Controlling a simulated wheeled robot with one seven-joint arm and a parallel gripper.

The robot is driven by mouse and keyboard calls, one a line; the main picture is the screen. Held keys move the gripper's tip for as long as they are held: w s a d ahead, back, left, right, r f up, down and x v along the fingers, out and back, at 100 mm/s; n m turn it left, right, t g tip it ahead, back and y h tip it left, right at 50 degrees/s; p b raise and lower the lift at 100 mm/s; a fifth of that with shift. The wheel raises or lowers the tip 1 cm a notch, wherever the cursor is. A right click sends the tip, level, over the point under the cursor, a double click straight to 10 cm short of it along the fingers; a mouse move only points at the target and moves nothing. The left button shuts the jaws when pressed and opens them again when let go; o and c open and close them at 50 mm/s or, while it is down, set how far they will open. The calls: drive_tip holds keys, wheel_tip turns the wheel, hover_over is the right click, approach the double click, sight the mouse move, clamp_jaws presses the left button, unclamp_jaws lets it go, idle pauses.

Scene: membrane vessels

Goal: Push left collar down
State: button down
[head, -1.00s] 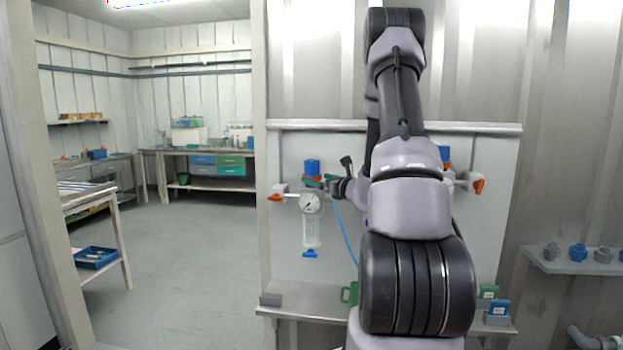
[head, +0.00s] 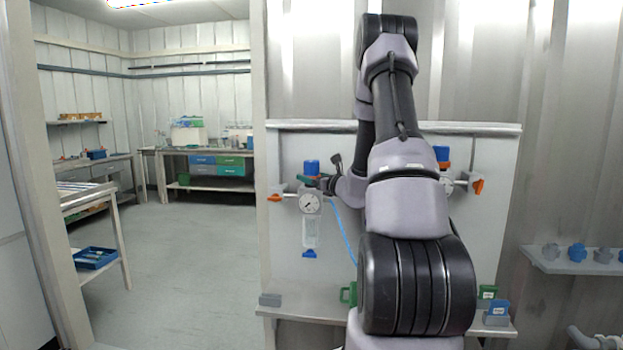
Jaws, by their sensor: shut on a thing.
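The left vessel is a clear cylinder (head: 311,232) with a round gauge (head: 310,203) and a blue knob (head: 311,168) on top, mounted on the pale panel. My gripper (head: 316,181) reaches in from the right just below this knob, at the height of the left collar. It is shut there, and its fingers hide most of the collar. A little red shows beside the fingers. The right vessel is mostly behind my arm; its blue knob (head: 441,153) and orange collar (head: 443,165) show.
An orange-handled valve (head: 275,198) sits left of the left vessel, another (head: 478,185) at the right. A blue hose (head: 346,235) hangs beside the left vessel. A shelf (head: 300,298) runs below, with a green item (head: 348,294) on it. The floor at left is open.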

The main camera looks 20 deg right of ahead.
drive_tip(key=shift+s+f, duration=0.1)
drive_tip(key=shift+f, duration=0.65)
unclamp_jaws()
drive_tip(key=s+d, duration=0.2)
drive_tip(key=s, duration=0.8)
drive_tip(key=shift+s, duration=0.3)
